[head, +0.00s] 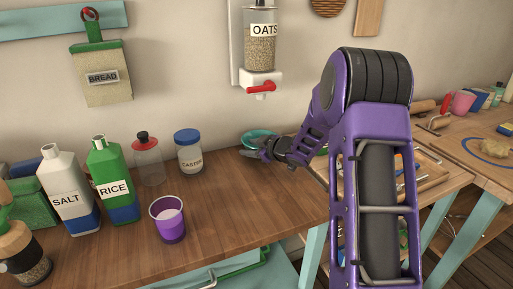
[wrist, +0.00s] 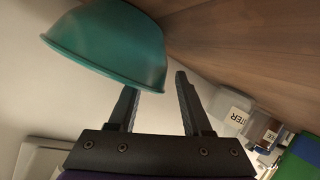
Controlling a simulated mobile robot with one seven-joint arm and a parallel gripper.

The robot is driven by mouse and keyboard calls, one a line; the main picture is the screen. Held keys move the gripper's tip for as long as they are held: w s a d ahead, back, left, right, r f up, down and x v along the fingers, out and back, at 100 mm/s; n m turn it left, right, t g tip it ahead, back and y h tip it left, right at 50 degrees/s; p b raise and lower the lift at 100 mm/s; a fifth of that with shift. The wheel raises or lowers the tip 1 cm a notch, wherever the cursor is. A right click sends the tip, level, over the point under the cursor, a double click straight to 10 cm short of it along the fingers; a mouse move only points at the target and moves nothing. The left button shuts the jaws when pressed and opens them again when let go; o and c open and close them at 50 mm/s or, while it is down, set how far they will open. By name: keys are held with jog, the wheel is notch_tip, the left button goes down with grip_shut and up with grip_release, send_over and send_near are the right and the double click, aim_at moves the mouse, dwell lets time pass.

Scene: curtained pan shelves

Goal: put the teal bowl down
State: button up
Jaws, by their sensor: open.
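The teal bowl (head: 258,134) stands on the wooden counter at the back, below the oats dispenser, partly hidden by my gripper (head: 260,152). In the wrist view the teal bowl (wrist: 110,45) fills the upper left, its base toward the wood and its rim toward me; that picture looks rolled over. My gripper (wrist: 154,82) is open, with a gap between its fingers. The left finger's tip meets the bowl's rim in the picture; the right finger is clear of it. I cannot tell whether the left finger touches the bowl.
A caster jar (head: 189,152), a clear bottle (head: 149,163), a rice bottle (head: 112,185) and a salt bottle (head: 65,190) stand left of the bowl. A purple cup (head: 168,222) stands nearer. The oats dispenser (head: 260,45) hangs above. The counter's (head: 235,205) middle is clear.

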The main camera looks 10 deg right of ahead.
jog(key=p+v, duration=0.2)
jog(key=v, duration=1.5)
jog(key=shift+s+d, duration=0.1)
jog(key=shift+s, duration=0.05)
grip_shut()
dwell(0.9)
jog(key=shift+r, duration=0.1)
